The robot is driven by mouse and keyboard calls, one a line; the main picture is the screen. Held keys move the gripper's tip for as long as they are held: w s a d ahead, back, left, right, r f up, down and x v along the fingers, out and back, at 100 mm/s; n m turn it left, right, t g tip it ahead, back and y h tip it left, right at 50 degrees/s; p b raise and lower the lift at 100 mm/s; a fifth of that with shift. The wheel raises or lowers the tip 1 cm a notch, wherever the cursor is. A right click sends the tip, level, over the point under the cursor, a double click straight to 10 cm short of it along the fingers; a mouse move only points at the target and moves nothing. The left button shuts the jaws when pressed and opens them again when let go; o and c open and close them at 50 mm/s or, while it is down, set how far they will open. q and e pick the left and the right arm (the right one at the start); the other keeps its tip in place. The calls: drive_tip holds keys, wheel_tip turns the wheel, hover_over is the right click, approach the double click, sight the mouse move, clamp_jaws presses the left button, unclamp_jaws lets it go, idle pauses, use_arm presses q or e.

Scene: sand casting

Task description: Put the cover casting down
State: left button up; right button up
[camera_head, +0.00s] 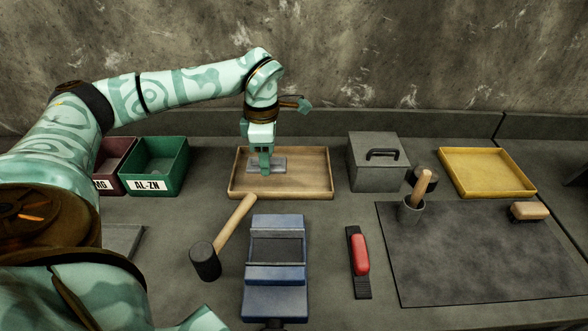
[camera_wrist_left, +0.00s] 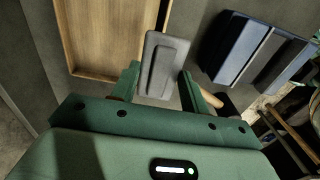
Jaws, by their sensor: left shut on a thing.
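The cover casting (camera_head: 280,164) is a flat grey plate with a raised middle, over the wooden tray (camera_head: 290,188) in the head view. In the left wrist view the casting (camera_wrist_left: 165,62) sits between the two green fingers, overlapping the tray's edge (camera_wrist_left: 103,72) in the picture. My left gripper (camera_head: 266,170) points down and is shut on the casting; it also shows in the left wrist view (camera_wrist_left: 160,88). I cannot tell whether the casting touches the tray floor. No other thing shows inside the tray. My right gripper is not in view.
A green AL-ZN bin (camera_head: 155,165) and a dark red bin (camera_head: 112,167) stand left of the tray. A grey lidded box (camera_head: 375,168) stands right. A mallet (camera_head: 225,235) and blue vise (camera_head: 276,250) lie in front. A yellow tray (camera_head: 487,172) is farther right.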

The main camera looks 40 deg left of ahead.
use_arm(q)
drive_tip(key=w+f, duration=0.2)
drive_tip(key=w, duration=0.1)
drive_tip(key=shift+w+d+b, duration=0.2)
drive_tip(key=shift+w+b, duration=0.05)
drive_tip(key=shift+b, duration=0.1)
drive_tip(key=b, duration=0.2)
hover_over(293, 181)
drive_tip(key=f, duration=0.5)
drive_tip(key=shift+s+a, duration=0.1)
drive_tip(key=shift+s, duration=0.15)
drive_tip(key=f, duration=0.1)
drive_tip(key=f+b, duration=0.2)
drive_tip(key=f, duration=0.1)
drive_tip(key=shift+w, duration=0.3)
drive_tip(key=shift+r, duration=0.2)
drive_tip(key=o, duration=1.1)
drive_tip(key=shift+f, duration=0.15)
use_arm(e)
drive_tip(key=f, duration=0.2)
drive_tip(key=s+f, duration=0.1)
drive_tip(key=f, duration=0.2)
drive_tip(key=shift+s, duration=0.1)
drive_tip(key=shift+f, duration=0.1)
